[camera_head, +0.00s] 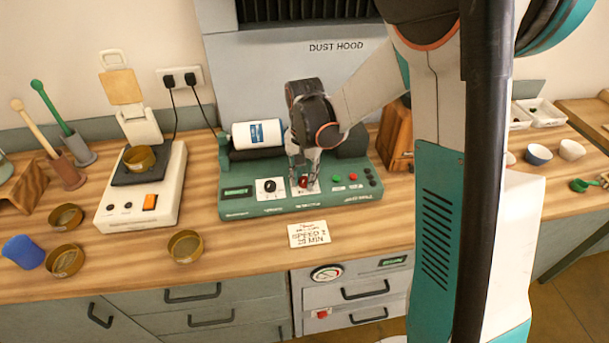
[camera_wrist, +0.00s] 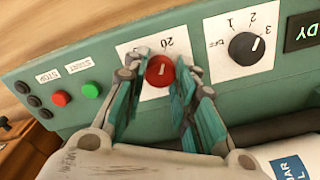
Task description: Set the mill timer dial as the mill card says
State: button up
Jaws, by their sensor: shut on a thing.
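The green mill (camera_head: 300,206) stands on the bench with a white jar (camera_head: 257,134) lying on top. Its red timer dial (camera_wrist: 160,71) sits on a white scale plate where a 20 shows; the fingers cover the rest of the scale. My gripper (camera_wrist: 158,82) has its fingers on both sides of the red dial and is shut on it. A pale mark shows on the dial, but its exact setting is unclear. In the head view my gripper (camera_head: 303,177) reaches down to the panel. The mill card (camera_head: 309,234) lies in front and reads SPEED and MIN; its figures are hard to read.
A black speed dial (camera_wrist: 246,48) sits beside the timer, marked OFF, 1, 2, 3. Green (camera_wrist: 91,91) and red (camera_wrist: 62,98) buttons are on the other side. A balance (camera_head: 143,190) and several brass dishes stand left. A dust hood (camera_head: 300,75) rises behind.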

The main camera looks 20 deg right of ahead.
aim_at(304, 179)
jog(key=o, duration=1.1)
notch_tip(304, 179, up, 12)
